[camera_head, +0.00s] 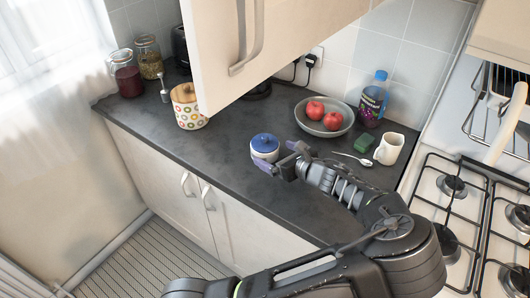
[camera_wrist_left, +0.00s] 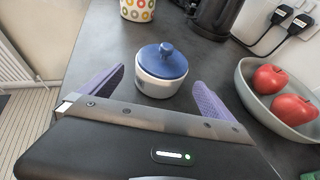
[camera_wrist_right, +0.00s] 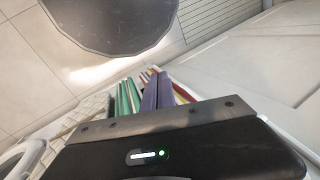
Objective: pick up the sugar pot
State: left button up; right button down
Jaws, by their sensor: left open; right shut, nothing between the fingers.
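The sugar pot (camera_head: 265,148) is a small white pot with a blue lid and knob, standing upright on the dark counter. In the left wrist view the sugar pot (camera_wrist_left: 161,70) stands just ahead of my left gripper (camera_wrist_left: 160,88). The purple fingers of my left gripper (camera_head: 278,163) are open, one to each side of the pot, with room between them and its sides. The gripper is empty. My right gripper (camera_wrist_right: 157,90) is seen only in its wrist view, its purple fingers together with nothing between them, away from the pot.
A grey bowl (camera_head: 324,128) with two red fruits, a blue-capped bottle (camera_head: 373,101), a green sponge (camera_head: 364,143), a spoon and a white mug (camera_head: 389,149) stand to the right. A dotted canister (camera_head: 188,106) stands left. An open cabinet door (camera_head: 220,45) hangs above the counter.

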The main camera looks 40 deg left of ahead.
pick_arm(q)
jog(key=shift+w+a+f+b, duration=0.1)
jog(key=shift+a+f+b, duration=0.2)
jog(key=shift+b, duration=0.15)
jog(key=b+x, duration=0.2)
jog(key=x, duration=0.1)
jog(key=shift+w+a+f, duration=0.1)
jog(key=shift+a+f, duration=0.05)
jog(key=shift+f, duration=0.2)
jog(key=shift+w+a+b, duration=0.15)
jog(key=shift+a+b, duration=0.25)
jog(key=shift+a, duration=0.05)
jog(key=shift+r, duration=0.1)
jog(key=shift+c, duration=0.2)
jog(key=c, duration=1.6)
jog(key=shift+r, duration=0.15)
jog(key=shift+c, duration=0.2)
